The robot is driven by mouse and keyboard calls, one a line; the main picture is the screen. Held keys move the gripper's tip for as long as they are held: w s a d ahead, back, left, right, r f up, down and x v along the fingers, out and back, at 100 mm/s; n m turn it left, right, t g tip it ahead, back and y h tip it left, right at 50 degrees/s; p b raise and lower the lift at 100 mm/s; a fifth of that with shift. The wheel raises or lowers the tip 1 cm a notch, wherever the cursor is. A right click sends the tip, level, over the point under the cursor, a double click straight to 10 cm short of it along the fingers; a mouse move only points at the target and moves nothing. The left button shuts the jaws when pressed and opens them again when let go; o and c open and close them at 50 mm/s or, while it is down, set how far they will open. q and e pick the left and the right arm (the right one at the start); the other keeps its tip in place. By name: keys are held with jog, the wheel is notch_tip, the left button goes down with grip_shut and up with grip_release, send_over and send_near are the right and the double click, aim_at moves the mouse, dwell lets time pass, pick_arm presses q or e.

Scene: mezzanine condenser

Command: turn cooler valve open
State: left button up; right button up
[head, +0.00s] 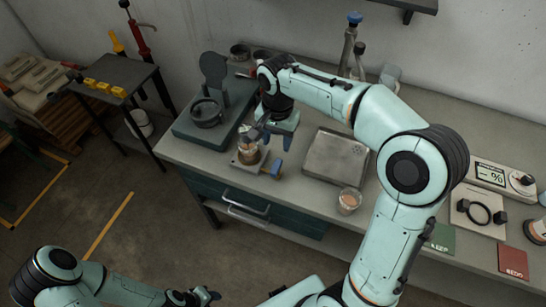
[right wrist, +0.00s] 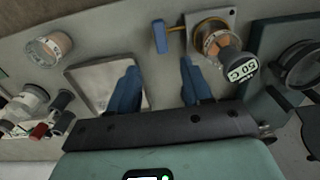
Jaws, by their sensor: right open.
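The cooler valve is a round brass-coloured body (head: 249,153) on a small plate at the bench's front left, with a blue lever handle (head: 277,168) on its right. In the right wrist view, the body (right wrist: 209,36) is at the top, partly covered by a tilted display (right wrist: 243,67), and the blue handle (right wrist: 159,37) sits at the end of a brass stem. My right gripper (head: 257,134) is open and empty above the valve; its blue fingers (right wrist: 161,85) are apart from the handle. My left gripper (head: 204,296) is low at the front, away from the bench; its jaws are unclear.
A metal tray (head: 333,158) lies right of the valve, with a glass of brown material (head: 348,201) at its front corner. A teal base with a dark round device (head: 207,112) stands left. A percent meter (head: 491,174) and coloured cards are far right.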

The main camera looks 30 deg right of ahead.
aim_at(276, 166)
notch_tip(276, 166, down, 12)
jog(key=shift+f+b, duration=0.1)
jog(key=shift+b, duration=0.3)
grip_shut()
